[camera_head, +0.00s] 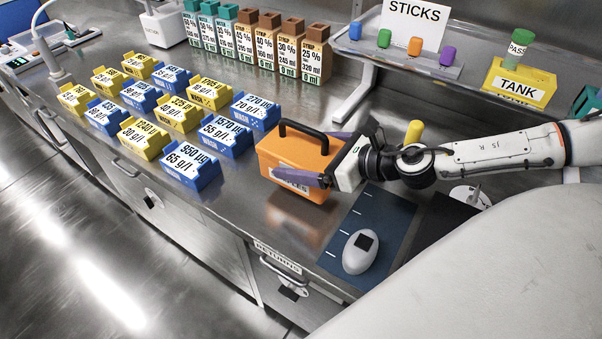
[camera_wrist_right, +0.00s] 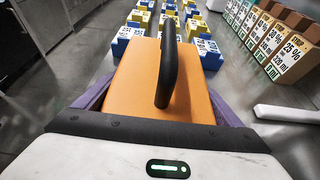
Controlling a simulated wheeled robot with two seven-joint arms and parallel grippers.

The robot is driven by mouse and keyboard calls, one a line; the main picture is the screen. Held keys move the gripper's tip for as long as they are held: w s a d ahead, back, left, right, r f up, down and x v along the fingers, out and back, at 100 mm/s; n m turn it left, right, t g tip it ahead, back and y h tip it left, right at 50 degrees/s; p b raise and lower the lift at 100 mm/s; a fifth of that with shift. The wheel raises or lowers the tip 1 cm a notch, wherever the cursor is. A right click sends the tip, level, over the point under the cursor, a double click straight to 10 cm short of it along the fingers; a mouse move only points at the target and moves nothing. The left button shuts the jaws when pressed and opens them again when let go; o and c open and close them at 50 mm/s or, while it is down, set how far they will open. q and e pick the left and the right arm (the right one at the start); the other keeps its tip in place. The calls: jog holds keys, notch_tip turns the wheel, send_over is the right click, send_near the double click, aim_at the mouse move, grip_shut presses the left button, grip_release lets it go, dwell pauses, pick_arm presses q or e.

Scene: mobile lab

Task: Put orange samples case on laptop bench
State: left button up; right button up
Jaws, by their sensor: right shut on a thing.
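The orange samples case (camera_head: 285,158) has a black handle on top and a label on its side. It is upright at the steel bench (camera_head: 235,215), near the front edge; I cannot tell whether it touches the top or hangs just above it. My right gripper (camera_head: 314,157) is shut on the case, with a purple finger along each of two opposite sides. The case (camera_wrist_right: 165,85) also fills the middle of the right wrist view, between the fingers. My left gripper is not in view. I cannot make out a laptop or a laptop bench.
Blue and yellow labelled bins (camera_head: 192,164) stand in rows left of the case. Tall strip boxes (camera_head: 316,55) line the back. A blue mat (camera_head: 375,225) with a white device (camera_head: 360,251) lies right of the case. A raised shelf (camera_head: 470,75) holds sticks and a yellow tank box (camera_head: 519,83).

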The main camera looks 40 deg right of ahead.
jog(key=f, duration=0.2)
jog(key=f+b, duration=0.1)
jog(key=f, duration=0.1)
jog(key=shift+w+f, duration=0.2)
jog(key=shift+f, duration=0.05)
